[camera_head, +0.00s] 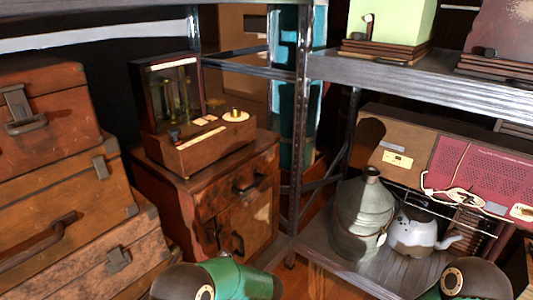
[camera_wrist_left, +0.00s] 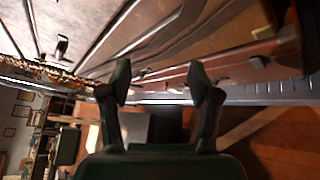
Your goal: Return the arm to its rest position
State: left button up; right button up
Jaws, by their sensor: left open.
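My left gripper (camera_wrist_left: 160,84) shows in the left wrist view with its two dark fingers spread apart and nothing between them. Brown wooden surfaces lie beyond the fingertips, tilted in this view. In the head view, green and dark parts of my arms (camera_head: 228,277) show at the bottom middle and the bottom right. No gripper fingers show in the head view, so my right gripper is out of sight.
Stacked brown suitcases (camera_head: 60,200) fill the left. A wooden cabinet (camera_head: 218,207) carries an open wooden box (camera_head: 205,143). A metal shelf (camera_head: 430,88) stands at the right, with a grey metal can (camera_head: 361,212) and a white kettle (camera_head: 413,234) on its lower level.

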pick_arm(q)
jog(key=s+a+f+n+g+h, duration=0.25)
jog(key=s+f+g, duration=0.2)
jog(key=s, duration=0.35)
jog(key=s+a+f+n+g+h, duration=0.2)
jog(key=s+a+f+g+h, duration=0.15)
jog(key=s+f, duration=0.3)
jog(key=s+d+f+n+g+h, duration=0.1)
jog(key=s+d+f+n+h, duration=0.15)
jog(key=s, duration=0.25)
jog(key=s+d+f+n+h, duration=0.2)
jog(key=s+n+h, duration=0.15)
jog(key=s, duration=0.25)
jog(key=s+d+f+n+t+h, duration=0.15)
jog(key=d+n+t+h, duration=0.45)
jog(key=d+n, duration=0.75)
jog(key=w+a+n+t, duration=0.2)
jog(key=w+a+n, duration=0.25)
jog(key=n, duration=0.35)
notch_tip(320, 180, up, 18)
jog(key=p, duration=1.8)
jog(key=shift+w+d+h, duration=0.15)
jog(key=shift+d+h, duration=0.25)
jog(key=shift+d, duration=0.05)
jog(key=shift+f, duration=0.1)
